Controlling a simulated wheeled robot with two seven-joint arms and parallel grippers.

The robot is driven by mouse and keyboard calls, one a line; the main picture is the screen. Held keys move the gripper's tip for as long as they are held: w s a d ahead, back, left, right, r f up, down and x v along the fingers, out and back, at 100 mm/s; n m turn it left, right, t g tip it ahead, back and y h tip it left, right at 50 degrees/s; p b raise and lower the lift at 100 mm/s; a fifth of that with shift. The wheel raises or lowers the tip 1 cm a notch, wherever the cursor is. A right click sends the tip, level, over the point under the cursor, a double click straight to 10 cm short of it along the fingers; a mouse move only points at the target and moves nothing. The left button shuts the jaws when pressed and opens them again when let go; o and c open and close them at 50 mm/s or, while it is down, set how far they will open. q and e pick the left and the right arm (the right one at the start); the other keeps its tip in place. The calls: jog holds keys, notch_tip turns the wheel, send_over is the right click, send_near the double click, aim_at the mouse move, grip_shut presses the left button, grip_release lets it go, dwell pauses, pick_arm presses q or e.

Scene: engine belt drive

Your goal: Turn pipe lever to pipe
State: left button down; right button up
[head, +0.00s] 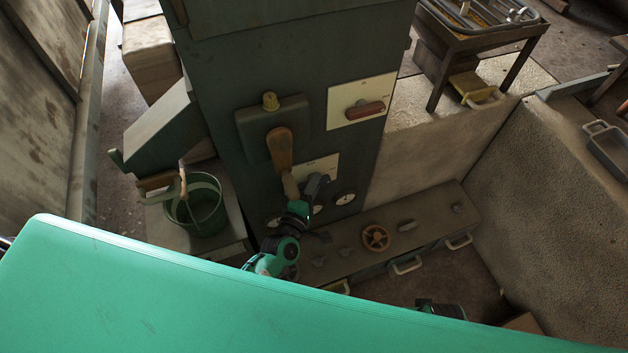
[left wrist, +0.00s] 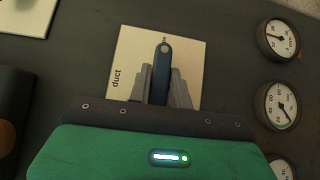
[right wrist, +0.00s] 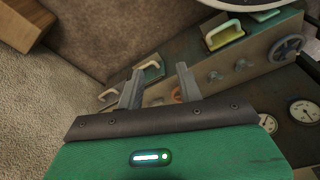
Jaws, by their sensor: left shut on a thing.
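A dark blue lever (left wrist: 162,60) sits on a pale plate (left wrist: 192,55) marked "duct" on the dark machine panel, in the left wrist view. My left gripper (left wrist: 161,88) is shut on this lever, one grey finger on each side. No other word on the plate can be read; its lower part is hidden behind my gripper. In the head view the same plate (head: 326,162) is partly covered by my left gripper (head: 312,187). My right gripper (right wrist: 158,86) is open and empty, with drawer handles beyond it in the right wrist view.
A red lever (head: 365,110) on another plate and an orange-handled lever (head: 279,150) are above my left gripper. Gauges (left wrist: 279,105) are beside the plate. A low bench with a handwheel (head: 376,237) stands below. A green bucket (head: 204,208) is at left.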

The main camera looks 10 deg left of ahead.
pick_arm(q)
jog(key=shift+f+p, duration=0.1)
jog(key=shift+p, duration=0.3)
pick_arm(e)
jog(key=shift+s+f, duration=0.15)
jog(key=shift+f, duration=0.5)
jog(key=shift+s+f, duration=0.15)
jog(key=shift+f, duration=0.5)
pick_arm(q)
jog(key=c, duration=1.3)
grip_release()
pick_arm(e)
jog(key=shift+d, duration=0.1)
pick_arm(q)
jog(key=s+a, duration=0.1)
jog(key=s, duration=0.8)
jog(key=s+a, duration=0.1)
jog(key=s, duration=0.3)
jog(key=shift+s+a, duration=0.3)
pick_arm(e)
jog(key=shift+r, duration=0.65)
